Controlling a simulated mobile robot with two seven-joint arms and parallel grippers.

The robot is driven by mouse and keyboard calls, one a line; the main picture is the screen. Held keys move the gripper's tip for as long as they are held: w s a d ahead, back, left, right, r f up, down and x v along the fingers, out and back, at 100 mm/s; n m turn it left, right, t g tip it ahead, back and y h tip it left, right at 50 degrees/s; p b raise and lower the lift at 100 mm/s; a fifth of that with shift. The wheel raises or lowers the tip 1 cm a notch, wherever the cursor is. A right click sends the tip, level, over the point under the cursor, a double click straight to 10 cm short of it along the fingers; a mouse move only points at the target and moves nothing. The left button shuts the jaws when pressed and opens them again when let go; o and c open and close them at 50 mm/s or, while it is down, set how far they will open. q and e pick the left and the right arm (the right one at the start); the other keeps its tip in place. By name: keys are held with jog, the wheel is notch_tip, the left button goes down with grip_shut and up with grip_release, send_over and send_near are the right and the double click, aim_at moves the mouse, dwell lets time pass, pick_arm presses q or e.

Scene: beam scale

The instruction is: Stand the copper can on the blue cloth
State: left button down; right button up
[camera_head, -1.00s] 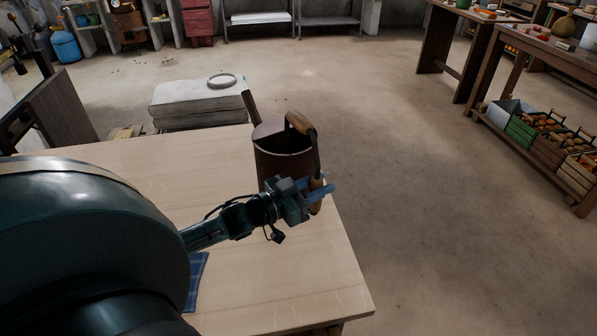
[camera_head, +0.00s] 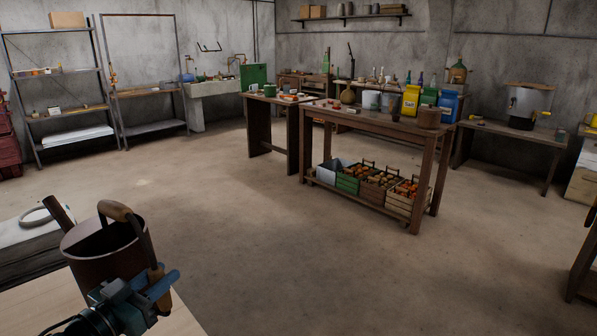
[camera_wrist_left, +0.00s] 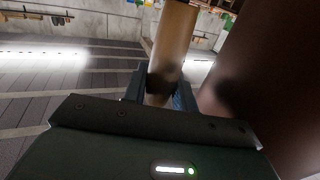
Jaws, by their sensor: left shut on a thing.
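The copper can (camera_head: 92,268), a dark brown can with a spout and wooden grips, is at the lower left of the head view, over the pale table's edge area. My left gripper (camera_head: 158,286) is shut on the wooden grip of its side handle. In the left wrist view the wooden grip (camera_wrist_left: 174,45) stands between the fingers, and the can's dark body (camera_wrist_left: 262,75) fills the right. The can looks about upright; I cannot tell whether its base touches the table. The blue cloth is out of the head view now. My right gripper is not in view.
The pale wooden table (camera_head: 30,312) shows at the bottom left. A white-topped block with a grey ring (camera_head: 37,217) stands behind it. Open floor (camera_head: 270,240) lies to the right. A dark workbench (camera_head: 385,125) with crates and containers stands farther off.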

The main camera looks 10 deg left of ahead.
pick_arm(q)
jog(key=s+d+f+n+t+y+p, duration=0.1)
jog(key=s+d+n+y, duration=0.3)
jog(key=s+d, duration=0.5)
jog(key=shift+d+f+y, duration=0.6)
jog(key=shift+d+y, duration=0.3)
jog(key=shift+y, duration=0.2)
jog(key=shift+a, duration=0.1)
